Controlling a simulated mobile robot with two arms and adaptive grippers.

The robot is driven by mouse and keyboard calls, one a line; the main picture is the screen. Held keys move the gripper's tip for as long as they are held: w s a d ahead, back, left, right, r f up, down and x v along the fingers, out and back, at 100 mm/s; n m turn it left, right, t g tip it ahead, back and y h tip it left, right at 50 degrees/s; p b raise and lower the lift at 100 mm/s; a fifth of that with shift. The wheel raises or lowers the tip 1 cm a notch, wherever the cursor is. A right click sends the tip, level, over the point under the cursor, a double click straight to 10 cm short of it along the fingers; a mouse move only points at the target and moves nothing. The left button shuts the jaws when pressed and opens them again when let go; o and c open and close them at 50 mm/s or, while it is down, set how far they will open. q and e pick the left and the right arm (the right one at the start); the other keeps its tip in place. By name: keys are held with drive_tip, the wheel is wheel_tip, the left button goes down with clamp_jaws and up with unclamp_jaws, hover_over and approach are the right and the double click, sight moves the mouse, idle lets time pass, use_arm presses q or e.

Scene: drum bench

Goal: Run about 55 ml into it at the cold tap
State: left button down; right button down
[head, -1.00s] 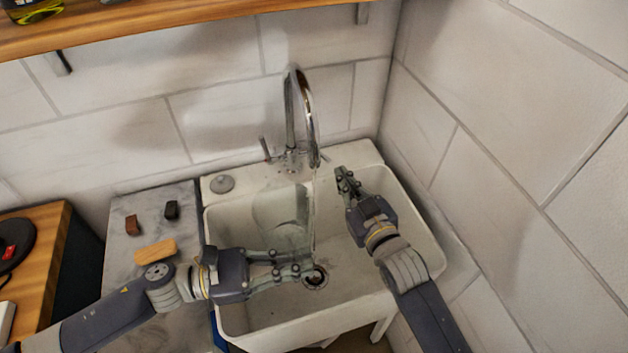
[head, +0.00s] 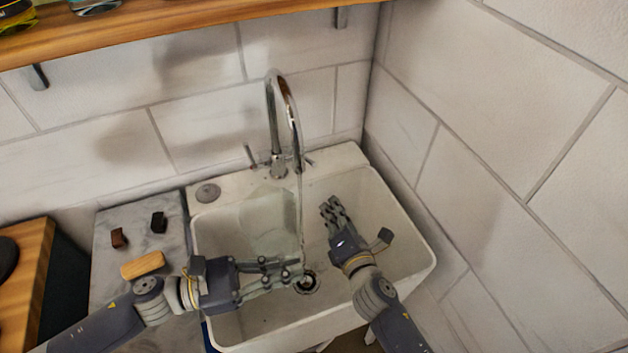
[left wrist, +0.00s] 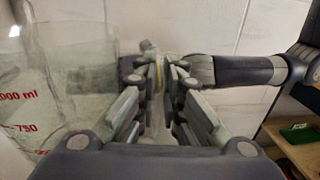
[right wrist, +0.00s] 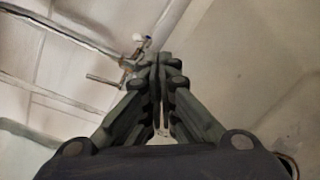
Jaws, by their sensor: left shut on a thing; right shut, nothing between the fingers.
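A clear jug (head: 268,225) with red volume marks is in the sink, under and left of the spout of the chrome tap (head: 285,105). The jug also shows in the left wrist view (left wrist: 28,100). My left gripper (head: 297,270) is shut on the jug; its exact hold is hard to see. A thin stream of water (head: 300,215) falls from the spout along the jug's right side. I cannot tell the water level inside. My right gripper (head: 332,205) is shut and empty, below and right of the tap's right lever (head: 310,162).
The white sink (head: 410,240) has a drain (head: 307,282) beneath the grippers. A grey slab (head: 120,230) on the left holds a tan block (head: 143,264) and two small dark blocks. Tiled walls close in the back and right. A wooden shelf (head: 180,22) runs above.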

drive_tip(key=w+a+n, duration=0.3)
drive_tip(key=w+n, duration=0.6)
drive_tip(key=w, duration=0.1)
drive_tip(key=shift+a+f, duration=0.35)
drive_tip(key=shift+f, duration=0.05)
idle(0.5)
